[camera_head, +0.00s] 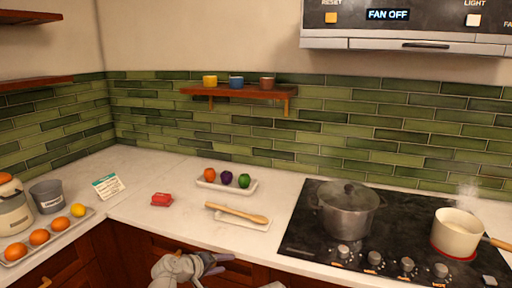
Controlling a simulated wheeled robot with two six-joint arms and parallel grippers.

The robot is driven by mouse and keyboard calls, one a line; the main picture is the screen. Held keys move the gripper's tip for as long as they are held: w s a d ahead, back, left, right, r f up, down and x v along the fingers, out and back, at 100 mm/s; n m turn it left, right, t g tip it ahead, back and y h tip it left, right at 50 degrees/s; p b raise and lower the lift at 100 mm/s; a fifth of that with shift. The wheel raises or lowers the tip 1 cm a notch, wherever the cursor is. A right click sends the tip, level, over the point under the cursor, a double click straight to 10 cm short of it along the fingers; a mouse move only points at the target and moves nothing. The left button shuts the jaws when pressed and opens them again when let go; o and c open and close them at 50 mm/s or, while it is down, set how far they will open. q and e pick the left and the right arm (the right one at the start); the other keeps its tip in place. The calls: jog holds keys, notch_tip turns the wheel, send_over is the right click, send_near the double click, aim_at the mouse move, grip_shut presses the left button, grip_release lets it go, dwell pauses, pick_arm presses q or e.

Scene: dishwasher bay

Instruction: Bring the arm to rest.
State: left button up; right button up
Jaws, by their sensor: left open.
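My left gripper (220,263) shows at the bottom centre, with its grey wrist to the left and its dark fingers pointing right. It is open, and I see nothing between the fingers. It is in front of the counter's front edge, over the drawer fronts. My right gripper does not show.
A lidded pot (347,212) and a steaming saucepan (457,235) stand on the cooktop (300,235). An orange tray (15,261) is at left.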

pick_arm(q)
jog(key=s+d+f+m+g+y+p, duration=0.2)
jog(key=s+d+m+g, duration=0.15)
jog(key=s, duration=0.35)
jog(key=s+d+f+m+g+y+p, duration=0.1)
jog(key=s+d+f+m+g+p, duration=0.2)
jog(key=s, duration=0.4)
jog(key=s+a+r+m+g+y, duration=0.1)
jog(key=s+a+m+g+y, duration=0.1)
jog(key=s+y, duration=0.3)
jog(key=s+m, duration=0.1)
jog(key=s, duration=0.2)
jog(key=shift+s+g+y, duration=0.15)
jog(key=shift+g+y, duration=0.15)
jog(key=shift+g, duration=0.05)
jog(key=shift+r, duration=0.1)
